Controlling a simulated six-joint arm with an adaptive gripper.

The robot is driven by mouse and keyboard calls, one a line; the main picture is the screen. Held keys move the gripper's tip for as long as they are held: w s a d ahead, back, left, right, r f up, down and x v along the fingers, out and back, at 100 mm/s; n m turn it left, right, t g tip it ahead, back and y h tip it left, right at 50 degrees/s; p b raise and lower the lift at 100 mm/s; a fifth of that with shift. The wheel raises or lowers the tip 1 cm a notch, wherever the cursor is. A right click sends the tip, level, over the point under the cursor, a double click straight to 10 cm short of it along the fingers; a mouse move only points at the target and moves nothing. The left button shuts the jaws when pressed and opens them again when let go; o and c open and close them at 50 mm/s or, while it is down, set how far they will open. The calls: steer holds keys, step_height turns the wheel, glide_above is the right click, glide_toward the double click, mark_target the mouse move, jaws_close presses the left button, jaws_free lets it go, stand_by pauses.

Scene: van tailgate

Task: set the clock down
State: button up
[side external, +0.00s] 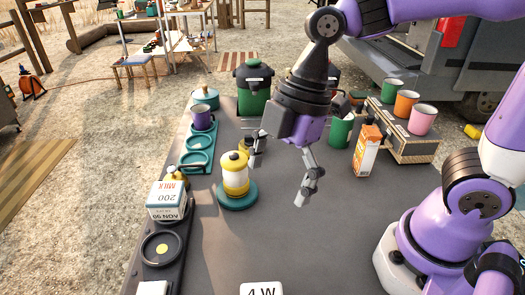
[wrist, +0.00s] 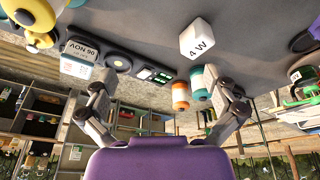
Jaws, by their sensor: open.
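I cannot pick out a clock for certain in either view. A small yellow object (side external: 243,146) sits partly behind my gripper's left finger in the side external view, and its kind is unclear. My gripper (side external: 280,172) is open above the dark tailgate surface (side external: 290,235), fingers spread wide, with nothing seen between them. In the wrist view my gripper (wrist: 157,76) also shows open and empty. A yellow and white lantern (side external: 235,173) stands upright on a round teal base (side external: 238,200), left of the gripper.
A milk carton block (side external: 168,201), black ring holder (side external: 161,249) and teal tray (side external: 195,160) line the left edge. A white "4 W" block (side external: 262,289) is at the front. An orange carton (side external: 366,151) and green cup (side external: 340,132) stand right. The middle surface is clear.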

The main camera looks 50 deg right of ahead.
steer(key=d+r+m+t+h, duration=0.1)
steer(key=d+m+t, duration=0.1)
steer(key=d+m, duration=0.4)
steer(key=s+d+r+m+t+h, duration=0.1)
steer(key=d+m+t+h, duration=0.1)
steer(key=d+m, duration=0.4)
steer(key=shift+d+m+t, duration=0.35)
steer(key=shift+m+t, duration=0.15)
steer(key=shift+m, duration=1.8)
